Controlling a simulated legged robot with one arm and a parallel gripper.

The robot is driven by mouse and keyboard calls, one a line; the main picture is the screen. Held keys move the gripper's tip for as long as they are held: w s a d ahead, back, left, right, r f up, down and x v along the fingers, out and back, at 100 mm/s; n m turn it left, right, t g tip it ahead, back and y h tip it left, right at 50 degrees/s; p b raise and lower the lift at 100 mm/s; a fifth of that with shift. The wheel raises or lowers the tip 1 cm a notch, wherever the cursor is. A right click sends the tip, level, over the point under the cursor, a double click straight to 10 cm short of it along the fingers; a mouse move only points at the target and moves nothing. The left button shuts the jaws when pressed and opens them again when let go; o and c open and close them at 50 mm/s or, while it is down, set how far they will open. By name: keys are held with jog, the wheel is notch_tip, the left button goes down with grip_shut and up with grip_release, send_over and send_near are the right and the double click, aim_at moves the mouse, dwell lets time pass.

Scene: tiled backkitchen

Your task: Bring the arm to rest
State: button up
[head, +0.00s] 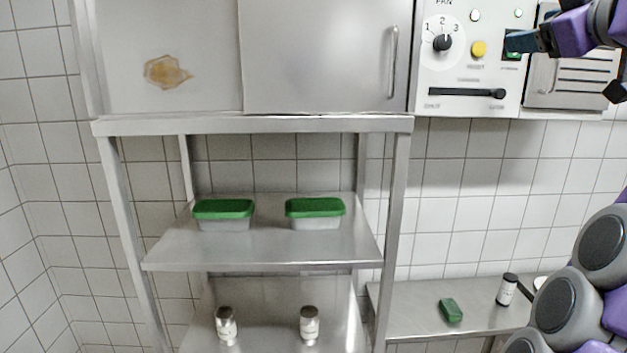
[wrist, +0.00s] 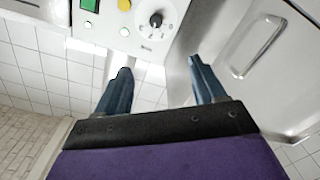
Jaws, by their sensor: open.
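My gripper (wrist: 160,85) is open and empty in the wrist view, its two blue-grey fingers wide apart. Between and beyond the fingers, that view shows the control panel (wrist: 145,38) with its black knob. In the head view my gripper (head: 515,42) is at the upper right, in front of the control panel (head: 455,70). One finger overlaps the green switch at the panel's right side; I cannot tell whether it touches. My purple and grey arm links run along the right edge, partly out of frame.
A metal shelf (head: 265,252) holds two green-lidded containers (head: 224,214). Two jars (head: 226,325) stand below. A side counter (head: 408,297) bears a green sponge (head: 451,310) and a black-capped jar (head: 507,289). A metal cabinet (head: 318,55) is above. The tiled wall above the side counter is clear.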

jog(key=w+a+f+m+g+y+b, duration=0.1)
jog(key=w+a+f+g+y, duration=0.15)
jog(key=a+f, duration=0.35)
jog(key=w+a+f+m+g+y+b, duration=0.15)
jog(key=a+f+g, duration=0.3)
jog(key=f, duration=0.45)
jog(key=s+a+f+g+h, duration=0.1)
jog(key=s+a+f+g, duration=0.1)
jog(key=a+f, duration=0.35)
jog(key=s+a+f+g, duration=0.1)
jog(key=s+a+f, duration=0.15)
jog(key=f, duration=0.65)
jog(key=s+a+f+m+g+h+b, duration=0.1)
jog(key=s+a+f+g, duration=0.15)
jog(key=s+f, duration=0.6)
jog(key=s+a+f+m+g+h, duration=0.1)
jog(key=s+f+m+g, duration=0.15)
jog(key=s+f, duration=0.6)
jog(key=s+d+f+m+g+h+b, duration=0.1)
jog(key=s+f+g, duration=0.3)
jog(key=s+f, duration=1.2)
jog(key=shift+d+f+h, duration=0.5)
jog(key=shift+d+f, duration=0.2)
jog(key=shift+d, duration=0.05)
